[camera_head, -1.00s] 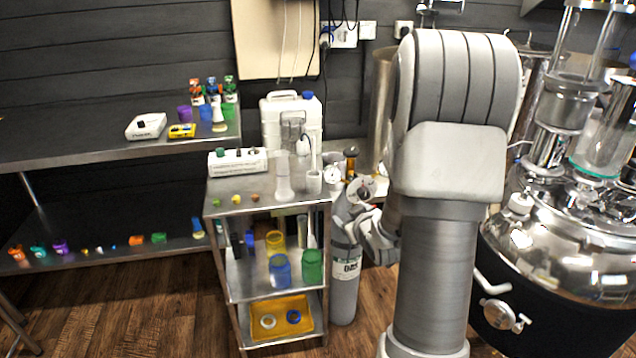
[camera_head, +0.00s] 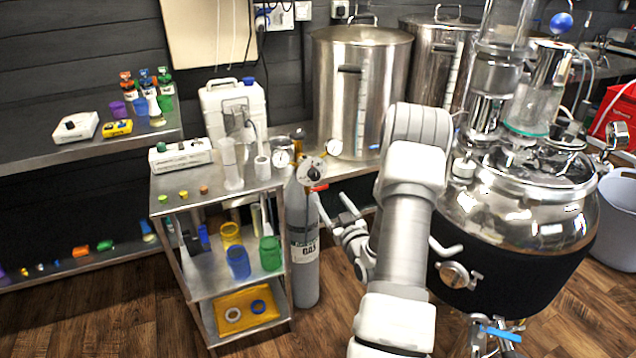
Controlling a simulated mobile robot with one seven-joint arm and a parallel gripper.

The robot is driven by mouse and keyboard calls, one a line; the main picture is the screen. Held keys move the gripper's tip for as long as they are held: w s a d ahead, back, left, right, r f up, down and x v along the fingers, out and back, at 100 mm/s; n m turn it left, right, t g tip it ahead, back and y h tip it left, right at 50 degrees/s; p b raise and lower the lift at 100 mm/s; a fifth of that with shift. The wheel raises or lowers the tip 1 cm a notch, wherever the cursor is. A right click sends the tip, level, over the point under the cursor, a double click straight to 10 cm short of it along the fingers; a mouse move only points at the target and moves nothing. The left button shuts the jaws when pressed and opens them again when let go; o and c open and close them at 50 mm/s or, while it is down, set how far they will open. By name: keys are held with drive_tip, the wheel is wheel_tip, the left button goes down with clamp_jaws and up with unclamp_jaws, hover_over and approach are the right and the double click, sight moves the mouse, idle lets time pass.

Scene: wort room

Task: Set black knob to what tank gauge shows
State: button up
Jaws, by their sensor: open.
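A long white box (camera_head: 181,156) on the small steel cart's top has a green knob (camera_head: 161,147) and a dark knob. Another white box (camera_head: 76,127) on the left bench bears a black knob (camera_head: 70,125). Several round dials show: one on the gas cylinder's regulator (camera_head: 312,170), one on the cart (camera_head: 281,158), one by the steel pot (camera_head: 333,147) and one on the shiny tank at right (camera_head: 618,130). Their readings are too small to tell. My gripper (camera_head: 331,197) is open and empty, in front of the gas cylinder (camera_head: 304,240).
The cart (camera_head: 160,208) holds glassware, small colored pieces and jars. A steel pot (camera_head: 361,85) stands behind, and the big tank (camera_head: 515,250) stands right of my arm. Wooden floor (camera_head: 120,320) is free at front left.

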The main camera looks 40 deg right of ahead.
sight(316, 178)
drive_tip(key=b+x, duration=0.1)
drive_tip(key=x, duration=1.1)
drive_tip(key=shift+a, duration=0.1)
drive_tip(key=shift+f, duration=0.1)
clamp_jaws()
